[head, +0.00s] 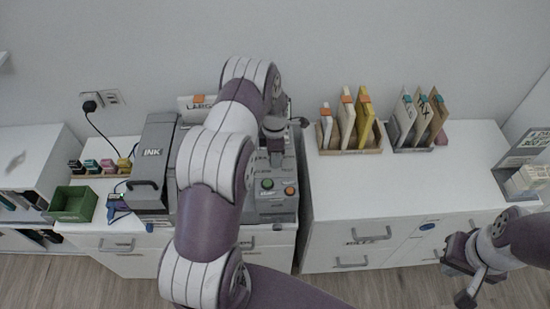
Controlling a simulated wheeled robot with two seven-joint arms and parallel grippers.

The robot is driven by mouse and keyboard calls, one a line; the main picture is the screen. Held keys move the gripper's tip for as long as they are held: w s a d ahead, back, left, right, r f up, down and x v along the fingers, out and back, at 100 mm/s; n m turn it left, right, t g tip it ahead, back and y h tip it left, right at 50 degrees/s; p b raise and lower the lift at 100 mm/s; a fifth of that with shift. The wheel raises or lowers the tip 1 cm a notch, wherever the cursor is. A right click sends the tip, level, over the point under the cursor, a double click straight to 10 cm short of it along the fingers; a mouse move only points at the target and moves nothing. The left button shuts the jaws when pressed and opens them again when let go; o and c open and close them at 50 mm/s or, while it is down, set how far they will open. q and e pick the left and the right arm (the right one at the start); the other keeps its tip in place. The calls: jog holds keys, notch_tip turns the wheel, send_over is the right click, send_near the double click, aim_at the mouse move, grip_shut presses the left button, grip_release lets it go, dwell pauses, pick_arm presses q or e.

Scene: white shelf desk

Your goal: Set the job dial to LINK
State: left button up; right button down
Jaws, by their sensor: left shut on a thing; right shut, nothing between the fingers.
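The grey machine (270,207) with a green button and an orange button on its front stands on the white desk, partly behind my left arm. My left gripper (276,158) reaches down onto the machine's upper panel, behind the buttons. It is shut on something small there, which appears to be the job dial. The dial itself is hidden by the gripper, and its setting cannot be read. Small labels beside the gripper are too blurred to read. My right gripper (466,297) is shut and empty, low at the right, in front of the drawers.
A dark grey box marked INK (153,150) stands left of my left arm, near a green bin (73,203) and small coloured bottles. Wooden holders (350,151) with upright cards stand on the right cabinet (460,170), whose front top is clear. A rack (525,180) stands far right.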

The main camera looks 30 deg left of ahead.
pick_arm(q)
jog(key=m+b, duration=0.2)
jog(key=m, duration=0.3)
jog(key=shift+w+m, duration=0.1)
jog(key=shift+m, duration=0.2)
jog(key=m+b, duration=0.2)
jog(key=m, duration=0.4)
jog(key=shift+w+r+y, duration=0.1)
jog(key=shift+y, duration=0.2)
jog(key=m, duration=0.5)
jog(key=shift+m+b, duration=0.3)
jog(key=shift+b, duration=0.05)
jog(key=m, duration=0.6)
jog(key=shift+w+d+r, duration=0.1)
jog(key=m, duration=0.6)
jog(key=shift+m+t, duration=0.4)
jog(key=m, duration=1.2)
jog(key=shift+m+b, duration=0.3)
jog(key=shift+b, duration=0.05)
jog(key=m, duration=0.3)
jog(key=m+b, duration=0.1)
jog(key=m, duration=0.1)
jog(key=shift+s+m, duration=0.25)
jog(key=shift+m, duration=0.05)
